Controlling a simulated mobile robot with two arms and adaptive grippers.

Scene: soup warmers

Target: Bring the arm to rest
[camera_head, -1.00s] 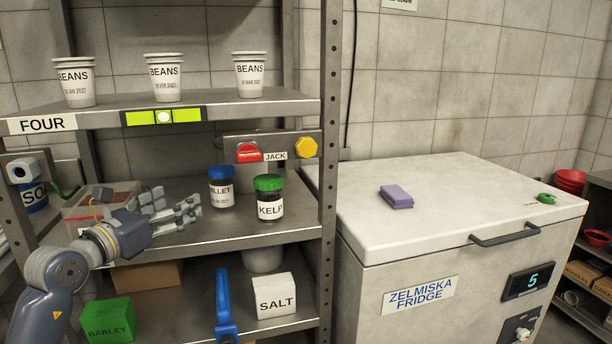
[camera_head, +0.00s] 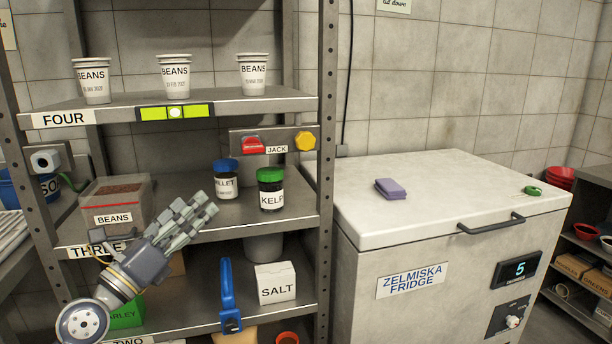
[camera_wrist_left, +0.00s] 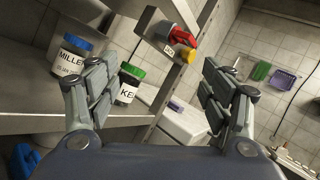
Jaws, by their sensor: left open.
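My left gripper (camera_head: 187,219) is in front of the middle shelf in the head view, pointing up and to the right. It is open, and nothing shows between its fingers in the left wrist view (camera_wrist_left: 165,95). The blue-lidded millet jar (camera_head: 226,184) and the green-lidded kelp jar (camera_head: 270,190) stand upright on that shelf, just beyond the fingertips. In the left wrist view the millet jar (camera_wrist_left: 72,57) is left of the fingers, and the kelp jar (camera_wrist_left: 129,85) shows partly behind the left finger. My right gripper is not in view.
The shelf rack's upright (camera_head: 327,150) stands right of the jars. A beans container (camera_head: 115,218) is on the shelf at left. A salt box (camera_head: 275,283) and a blue-handled tool (camera_head: 227,290) are below. The white fridge (camera_head: 440,205) stands at right with a purple sponge (camera_head: 390,188) on top.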

